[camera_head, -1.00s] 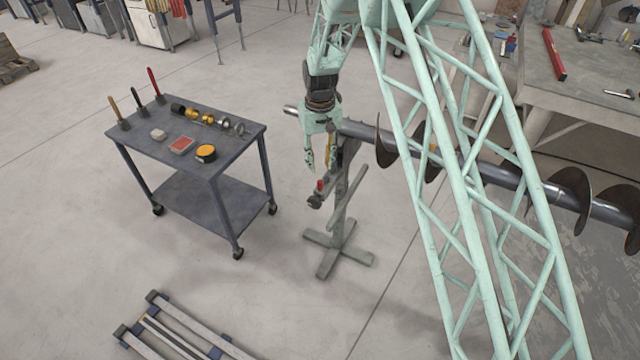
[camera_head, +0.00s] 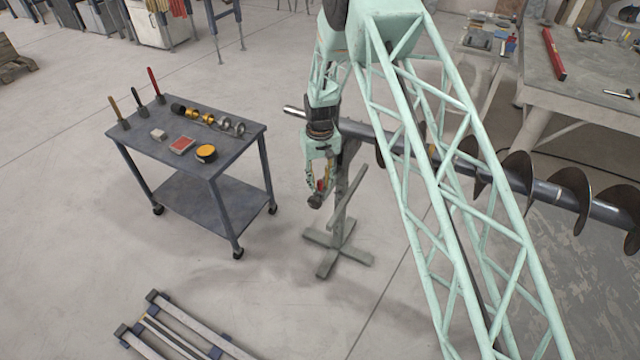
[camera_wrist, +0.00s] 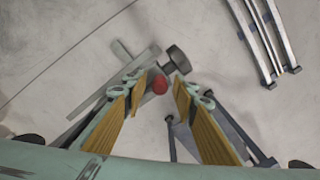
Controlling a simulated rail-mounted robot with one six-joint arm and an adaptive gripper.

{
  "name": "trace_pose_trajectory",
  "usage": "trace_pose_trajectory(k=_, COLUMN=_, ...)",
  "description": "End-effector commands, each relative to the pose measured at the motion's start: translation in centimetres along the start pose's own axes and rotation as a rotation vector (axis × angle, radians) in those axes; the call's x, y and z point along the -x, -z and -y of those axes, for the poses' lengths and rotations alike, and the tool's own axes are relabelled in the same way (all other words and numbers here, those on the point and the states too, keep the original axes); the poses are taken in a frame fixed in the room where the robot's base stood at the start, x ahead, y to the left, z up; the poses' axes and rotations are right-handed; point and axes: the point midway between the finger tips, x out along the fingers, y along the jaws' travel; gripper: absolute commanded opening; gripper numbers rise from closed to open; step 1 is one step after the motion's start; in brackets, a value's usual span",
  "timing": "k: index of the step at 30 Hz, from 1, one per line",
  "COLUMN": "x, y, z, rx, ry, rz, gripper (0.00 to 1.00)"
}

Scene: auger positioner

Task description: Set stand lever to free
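The grey stand (camera_head: 338,235) with a cross-shaped foot holds up the end of the long auger shaft (camera_head: 360,132). A small red knob (camera_wrist: 160,85), which seems to be the tip of the stand lever, shows ahead of my gripper. In the head view the red knob (camera_head: 321,185) is partly covered by the fingers. A dark round handwheel (camera_head: 315,201) sits just below it; it also shows in the wrist view (camera_wrist: 179,58). My gripper (camera_head: 318,183) points down and is open, its yellow-padded fingers (camera_wrist: 163,82) on both sides of the red knob. Contact is not visible.
A tool cart (camera_head: 235,140) with several tools stands left of the stand. A low frame (camera_head: 170,335) lies on the floor in front. A workbench (camera_head: 590,85) is at the back right. Floor between cart and stand is clear.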

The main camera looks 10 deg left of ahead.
Motion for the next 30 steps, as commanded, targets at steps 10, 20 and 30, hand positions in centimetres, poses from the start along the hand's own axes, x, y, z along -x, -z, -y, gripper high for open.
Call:
trace_pose_trajectory(k=10, x=-0.59, y=-0.02, z=0.00, rx=0.000, ry=0.000, rz=0.000, gripper=0.26)
trace_pose_trajectory(k=20, x=-0.57, y=-0.01, z=0.00, rx=0.000, ry=0.000, rz=0.000, gripper=0.08)
trace_pose_trajectory(k=30, x=-0.57, y=-0.01, z=-0.15, rx=-0.004, ry=0.000, rz=0.000, gripper=0.00)
